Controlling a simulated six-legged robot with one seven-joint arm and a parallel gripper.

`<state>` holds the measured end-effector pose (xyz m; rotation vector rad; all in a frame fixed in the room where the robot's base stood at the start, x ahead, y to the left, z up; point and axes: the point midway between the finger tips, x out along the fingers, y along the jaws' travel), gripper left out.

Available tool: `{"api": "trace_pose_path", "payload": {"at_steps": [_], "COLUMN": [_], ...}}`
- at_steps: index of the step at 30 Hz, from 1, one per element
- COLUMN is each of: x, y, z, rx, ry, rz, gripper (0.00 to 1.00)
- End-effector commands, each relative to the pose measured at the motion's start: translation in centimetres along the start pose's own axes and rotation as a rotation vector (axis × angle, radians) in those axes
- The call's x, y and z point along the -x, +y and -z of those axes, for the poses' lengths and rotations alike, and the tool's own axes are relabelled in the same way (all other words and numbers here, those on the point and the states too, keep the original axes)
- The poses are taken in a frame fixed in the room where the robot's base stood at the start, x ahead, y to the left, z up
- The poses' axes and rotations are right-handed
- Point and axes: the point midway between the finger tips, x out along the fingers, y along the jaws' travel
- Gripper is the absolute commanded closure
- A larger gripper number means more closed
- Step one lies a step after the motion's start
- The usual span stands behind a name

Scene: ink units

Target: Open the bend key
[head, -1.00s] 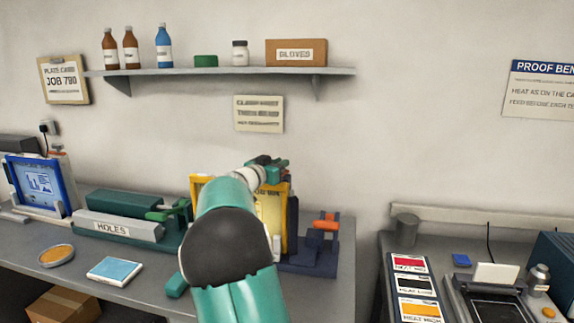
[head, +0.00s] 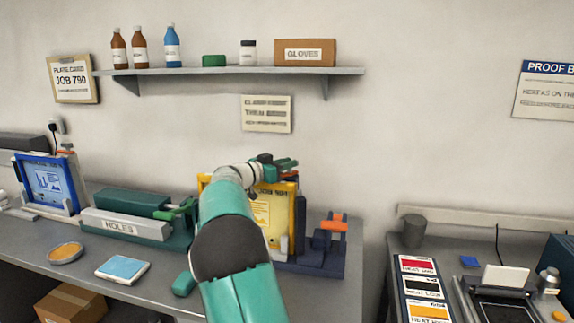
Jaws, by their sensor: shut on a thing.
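The navy fixture (head: 318,262) stands at the right end of the left bench, with an orange handle (head: 334,226) on its upper right. No label naming a bend key is readable; this fixture may be it. My gripper (head: 284,164) is at the top edge of a yellow-framed plate (head: 262,216) left of the fixture. It appears shut on the frame, though the fingertips are small and the exact contact is unclear. The gripper is left of and above the orange handle, apart from it. My arm hides the plate's lower left part.
The HOLES unit (head: 124,227) with a green lever is to the left. A blue-framed plate (head: 45,186) stands at far left. A light blue pad (head: 122,268) and round dish (head: 65,253) lie in front. A second bench (head: 390,290) is right, across a gap.

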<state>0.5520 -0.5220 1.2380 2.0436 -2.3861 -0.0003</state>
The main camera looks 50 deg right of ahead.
Motion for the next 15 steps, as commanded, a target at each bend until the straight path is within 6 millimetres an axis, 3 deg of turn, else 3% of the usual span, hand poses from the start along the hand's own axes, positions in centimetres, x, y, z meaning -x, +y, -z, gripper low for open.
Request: {"api": "trace_pose_path", "payload": {"at_steps": [14,15], "x": [-0.06,-0.06], "y": [0.03,0.03], "z": [-0.12,-0.12], "rx": [0.002,0.001], "ry": [-0.002,-0.002], "rz": [-0.023,-0.023], "gripper": [1.0,0.82]}}
